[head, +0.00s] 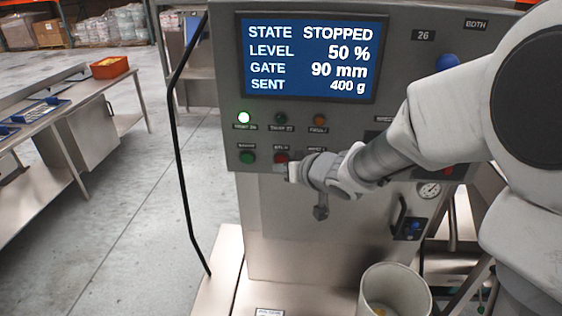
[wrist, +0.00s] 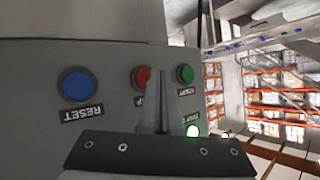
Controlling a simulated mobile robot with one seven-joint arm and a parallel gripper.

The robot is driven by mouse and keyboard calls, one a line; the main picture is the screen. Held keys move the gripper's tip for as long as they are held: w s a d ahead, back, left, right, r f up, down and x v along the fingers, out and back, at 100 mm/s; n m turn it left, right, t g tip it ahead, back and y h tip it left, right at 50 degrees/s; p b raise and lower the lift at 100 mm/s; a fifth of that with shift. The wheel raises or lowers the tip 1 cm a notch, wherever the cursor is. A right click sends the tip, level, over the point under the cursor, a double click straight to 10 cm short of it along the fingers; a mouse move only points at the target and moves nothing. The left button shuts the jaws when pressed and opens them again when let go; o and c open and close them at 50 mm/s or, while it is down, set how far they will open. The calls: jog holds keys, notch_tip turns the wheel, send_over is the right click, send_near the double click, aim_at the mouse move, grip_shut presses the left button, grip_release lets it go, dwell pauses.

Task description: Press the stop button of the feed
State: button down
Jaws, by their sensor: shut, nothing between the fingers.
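The control panel (head: 310,135) shows a green button (head: 248,157) and, right of it, a red button (head: 281,158) whose label is partly hidden. In the wrist view the red button (wrist: 141,77) is partly covered by my fingers, with the green button (wrist: 185,73) to its right. My gripper (head: 289,173) is shut and empty, its tips at the red button's lower edge in the head view; I cannot tell whether they touch it. The fingertips also show in the wrist view (wrist: 161,73). The screen (head: 310,57) reads STATE STOPPED, LEVEL 50 %, GATE 90 mm, SENT 400 g.
A lit green lamp (head: 244,118) heads a row with two dark lamps. A blue RESET button (wrist: 76,85) lies left of the red one in the wrist view. A white bucket (head: 395,290) stands below my arm. A bench (head: 60,130) stands at left, with open floor between.

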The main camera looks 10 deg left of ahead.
jog(key=s, duration=0.5)
jog(key=shift+d+b, duration=0.1)
jog(key=shift+b, duration=0.25)
jog(key=shift+d, duration=0.1)
dwell(0.6)
jog(key=s+d+r+m+h, duration=0.2)
jog(key=d+r+h, duration=0.15)
jog(key=d, duration=0.55)
jog(key=s+d+r+m+h, duration=0.2)
jog(key=d+h, duration=0.2)
jog(key=d, duration=0.4)
jog(key=s+d+g, duration=0.2)
jog(key=s, duration=0.7)
jog(key=s+d+m+g, duration=0.1)
jog(key=s+d, duration=0.2)
jog(key=s, duration=0.6)
jog(key=shift+d+f+m+g+h, duration=0.25)
jog(key=shift+f+m+g+h, duration=0.05)
jog(key=shift+f+g+h, duration=0.1)
